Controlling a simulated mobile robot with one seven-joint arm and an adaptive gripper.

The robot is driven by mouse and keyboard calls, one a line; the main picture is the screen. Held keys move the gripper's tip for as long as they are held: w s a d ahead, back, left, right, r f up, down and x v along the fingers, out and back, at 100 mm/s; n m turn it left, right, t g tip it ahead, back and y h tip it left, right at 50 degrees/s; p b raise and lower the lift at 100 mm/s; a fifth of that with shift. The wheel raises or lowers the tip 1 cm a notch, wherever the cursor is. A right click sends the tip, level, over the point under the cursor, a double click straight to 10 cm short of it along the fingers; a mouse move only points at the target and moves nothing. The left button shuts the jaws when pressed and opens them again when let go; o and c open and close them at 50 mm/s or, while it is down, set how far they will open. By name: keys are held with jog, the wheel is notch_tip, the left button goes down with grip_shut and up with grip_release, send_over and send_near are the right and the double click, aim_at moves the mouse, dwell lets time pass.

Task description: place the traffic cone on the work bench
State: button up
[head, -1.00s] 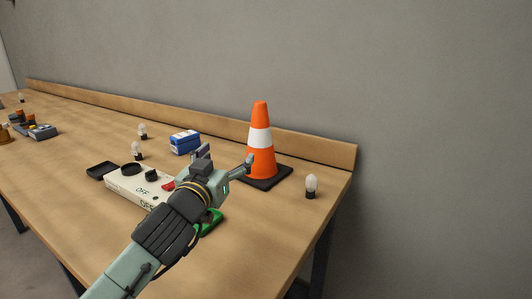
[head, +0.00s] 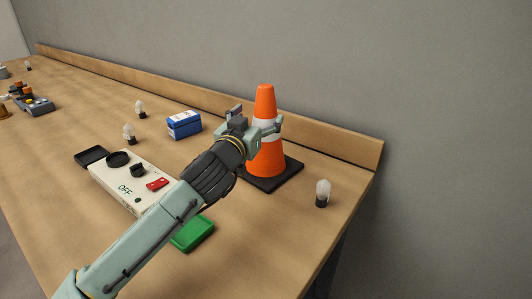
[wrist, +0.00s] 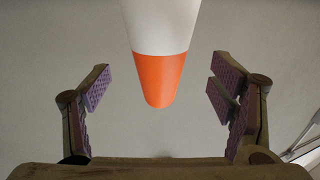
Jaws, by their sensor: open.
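The orange traffic cone (head: 266,158) with a white band and dark square base stands upright on the wooden work bench (head: 265,235), near its right end. My gripper (head: 257,119) is open at the height of the white band, on the cone's near side, and hides part of the band. In the wrist view the cone (wrist: 158,78) shows between the two spread fingers of my gripper (wrist: 160,90), with its orange tip toward the bottom of the picture. I see clear gaps on both sides and no finger contact.
A light bulb (head: 322,193) stands right of the cone, near the bench's end. A blue box (head: 184,125), a white OFF switch panel (head: 122,185) and a green tray (head: 193,234) lie to the left. A low wooden backboard (head: 330,146) runs along the wall.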

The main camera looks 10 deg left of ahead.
aim_at(266, 109)
jog(key=w, duration=0.2)
jog(key=w+p, duration=0.1)
jog(key=w, duration=0.2)
jog(key=shift+w+d+p, duration=0.3)
jog(key=shift+w+p, duration=0.05)
jog(key=shift+w, duration=0.05)
jog(key=shift+c, duration=0.4)
grip_shut()
jog(key=shift+r, duration=0.1)
